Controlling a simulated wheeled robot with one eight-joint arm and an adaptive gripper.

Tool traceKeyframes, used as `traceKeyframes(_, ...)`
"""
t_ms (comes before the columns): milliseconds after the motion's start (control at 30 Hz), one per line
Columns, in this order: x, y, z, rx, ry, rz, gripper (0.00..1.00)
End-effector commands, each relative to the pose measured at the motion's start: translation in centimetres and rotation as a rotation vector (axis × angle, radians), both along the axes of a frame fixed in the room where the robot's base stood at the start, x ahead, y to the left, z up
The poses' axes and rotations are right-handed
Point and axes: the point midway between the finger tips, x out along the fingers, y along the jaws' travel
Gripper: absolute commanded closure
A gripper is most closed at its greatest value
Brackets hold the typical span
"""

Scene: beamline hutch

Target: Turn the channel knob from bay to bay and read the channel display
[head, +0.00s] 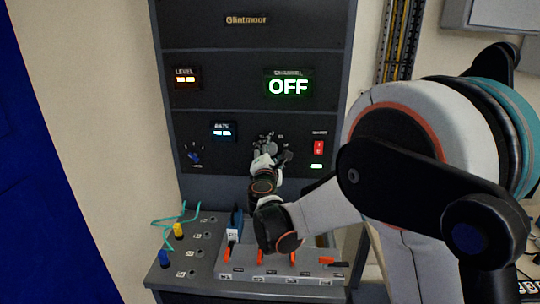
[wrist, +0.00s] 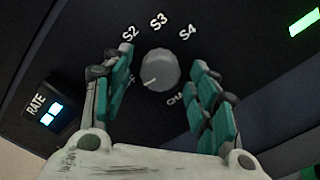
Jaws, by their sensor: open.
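The channel knob (wrist: 160,69) is a round grey knob on the black panel, seen in the wrist view. Its pale mark points to the lower left, towards a label half hidden by a finger. S2, S3 and S4 are printed around its upper side. My gripper (wrist: 163,62) is open, one teal-padded finger on each side of the knob, with visible gaps. In the head view my gripper (head: 271,158) is in front of the knob and largely hides it. The channel display (head: 288,87) reads OFF in green.
The level display (head: 185,78) and rate display (head: 224,131) are at the left of the panel. A blue knob (head: 195,158) is at lower left, a red switch (head: 318,147) at right. Below, a sloped desk (head: 202,262) carries plugs, a teal cable and orange levers under my arm.

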Motion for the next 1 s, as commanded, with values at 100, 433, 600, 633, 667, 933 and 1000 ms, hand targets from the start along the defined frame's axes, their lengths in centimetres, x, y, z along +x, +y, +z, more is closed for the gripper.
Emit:
traceKeyframes(100, 0.15, -0.01, 0.01, 0.0, 0.0, 0.0, 0.46)
traceKeyframes(433, 0.12, -0.01, 0.02, 0.0, 0.0, 0.0, 0.82)
traceKeyframes(600, 0.11, -0.01, 0.02, 0.001, 0.0, 0.0, 0.9)
traceKeyframes(633, 0.11, -0.01, 0.02, 0.002, 0.0, 0.0, 0.9)
traceKeyframes(667, 0.11, -0.02, 0.01, 0.003, 0.0, 0.0, 0.9)
traceKeyframes(933, 0.11, -0.03, 0.02, 0.081, -0.002, -0.001, 0.9)
traceKeyframes(1000, 0.11, -0.03, 0.01, 0.123, -0.004, -0.001, 0.9)
